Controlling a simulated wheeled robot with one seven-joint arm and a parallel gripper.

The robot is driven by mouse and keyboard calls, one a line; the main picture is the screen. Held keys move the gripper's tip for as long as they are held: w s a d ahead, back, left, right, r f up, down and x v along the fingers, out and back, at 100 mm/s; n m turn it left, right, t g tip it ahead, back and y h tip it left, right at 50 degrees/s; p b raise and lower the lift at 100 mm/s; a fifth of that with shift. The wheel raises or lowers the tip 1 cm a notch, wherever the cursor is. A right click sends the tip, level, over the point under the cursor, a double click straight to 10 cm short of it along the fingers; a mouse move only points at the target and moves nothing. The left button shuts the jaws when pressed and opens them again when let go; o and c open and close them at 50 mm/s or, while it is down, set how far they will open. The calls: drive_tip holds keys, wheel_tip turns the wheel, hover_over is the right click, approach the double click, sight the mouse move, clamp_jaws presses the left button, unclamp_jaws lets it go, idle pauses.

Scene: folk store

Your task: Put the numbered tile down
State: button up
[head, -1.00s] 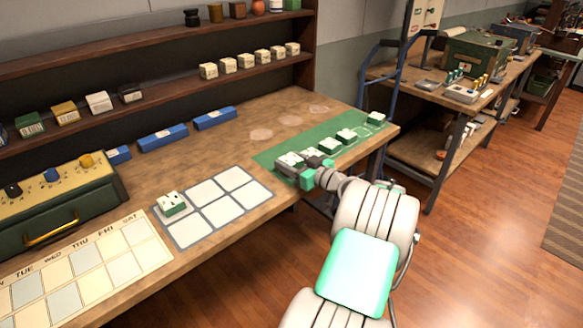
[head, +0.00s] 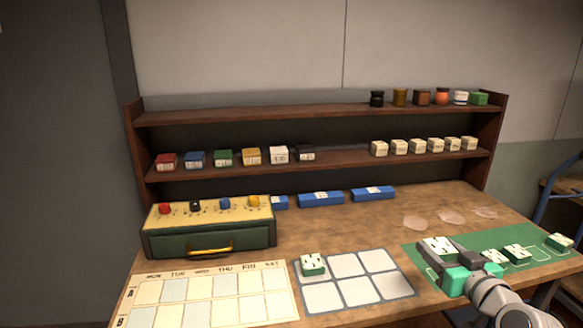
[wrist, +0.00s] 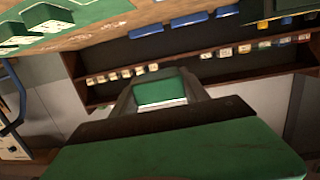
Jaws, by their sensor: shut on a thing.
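My gripper (head: 455,256) is shut on a green-and-white numbered tile (head: 440,246) over the left part of the green mat (head: 425,262). The tile's white face with dark marks points up; its number is too small to read. Whether it touches the mat cannot be told. In the wrist view the held tile (wrist: 160,92) sits between the fingers, green side showing. Other similar tiles lie on the mat to the right: a near tile (head: 494,257), a middle tile (head: 517,254) and a far tile (head: 560,242). Another tile (head: 312,264) lies in the top left cell of the pale grid (head: 352,303).
A calendar board (head: 210,297) lies left of the grid, below a green box with coloured knobs (head: 208,240). Blue blocks (head: 321,199) stand along the back. The shelf (head: 330,165) behind holds small boxes. The grid's other cells are empty.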

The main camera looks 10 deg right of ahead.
drive_tip(key=d+f+m+h, duration=0.2)
drive_tip(key=d+f+h, duration=0.1)
drive_tip(key=shift+n+y, duration=0.6)
drive_tip(key=shift+y, duration=0.3)
drive_tip(key=w+a+f+p, duration=0.1)
drive_tip(key=a, duration=0.2)
drive_tip(key=w+a+f+p, duration=0.1)
drive_tip(key=a, duration=0.2)
drive_tip(key=w+a+f+p, duration=0.1)
drive_tip(key=a+p, duration=0.1)
drive_tip(key=a, duration=0.1)
drive_tip(key=shift+w+f, duration=0.25)
drive_tip(key=shift+w, duration=0.05)
drive_tip(key=a, duration=0.2)
drive_tip(key=w+a+n+y+p, duration=0.1)
drive_tip(key=a, duration=0.1)
drive_tip(key=a+y+p, duration=0.1)
drive_tip(key=a, duration=0.2)
drive_tip(key=shift+w+f+n, duration=0.1)
drive_tip(key=shift+w+n, duration=0.2)
drive_tip(key=shift+w, duration=0.1)
drive_tip(key=a+r+n+y+p, duration=0.1)
drive_tip(key=a+y, duration=0.1)
drive_tip(key=a, duration=0.4)
drive_tip(key=w+a+r+n+y+p, duration=0.1)
drive_tip(key=a+n+y+p, duration=0.1)
drive_tip(key=a, duration=0.5)
drive_tip(key=shift+w+g+y, duration=0.3)
drive_tip(key=shift+g+y, duration=0.1)
